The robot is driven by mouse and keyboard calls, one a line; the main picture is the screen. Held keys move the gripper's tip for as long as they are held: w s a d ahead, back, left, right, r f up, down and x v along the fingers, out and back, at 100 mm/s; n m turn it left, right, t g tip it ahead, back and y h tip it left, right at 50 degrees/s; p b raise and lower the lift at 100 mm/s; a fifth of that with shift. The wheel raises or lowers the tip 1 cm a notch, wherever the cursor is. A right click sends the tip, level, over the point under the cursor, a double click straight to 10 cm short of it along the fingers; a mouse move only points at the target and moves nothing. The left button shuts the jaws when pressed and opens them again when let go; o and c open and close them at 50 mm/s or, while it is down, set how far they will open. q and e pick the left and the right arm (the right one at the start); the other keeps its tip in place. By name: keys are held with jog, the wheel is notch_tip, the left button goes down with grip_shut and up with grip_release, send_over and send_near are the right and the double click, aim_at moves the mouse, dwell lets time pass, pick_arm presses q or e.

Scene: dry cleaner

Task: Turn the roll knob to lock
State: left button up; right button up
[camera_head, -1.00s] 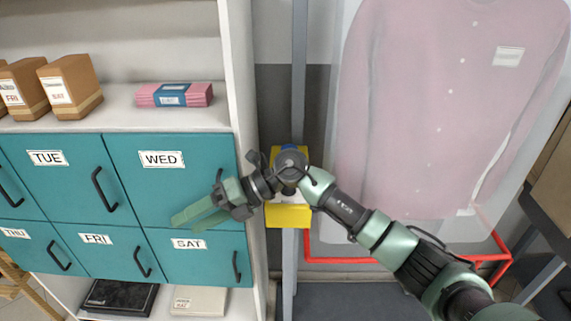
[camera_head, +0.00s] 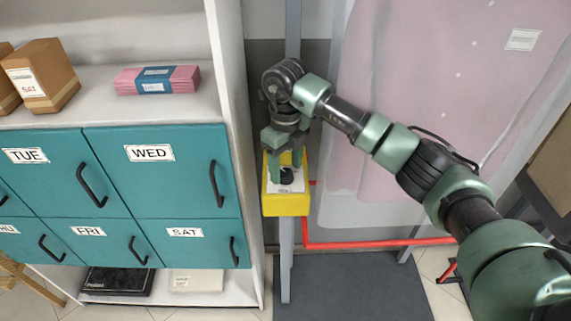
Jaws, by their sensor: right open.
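The roll knob (camera_head: 286,178) is a small black knob on the white plate on the front of a yellow box (camera_head: 286,205). The box is fixed to a grey upright post. My right gripper (camera_head: 286,170) points down at the box, its green fingers apart, one at each side of the knob. I cannot tell whether the fingers touch it. The lettering on the plate is too small to read. My left gripper is not in view.
A white shelf unit with teal drawers (camera_head: 163,182) stands close on the left. A clear-covered pink shirt (camera_head: 430,90) hangs on the right, behind my right arm. A red rail (camera_head: 370,243) runs low beside the post. A dark mat (camera_head: 350,285) lies on the floor.

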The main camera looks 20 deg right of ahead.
jog(key=shift+f, duration=0.55)
grip_shut()
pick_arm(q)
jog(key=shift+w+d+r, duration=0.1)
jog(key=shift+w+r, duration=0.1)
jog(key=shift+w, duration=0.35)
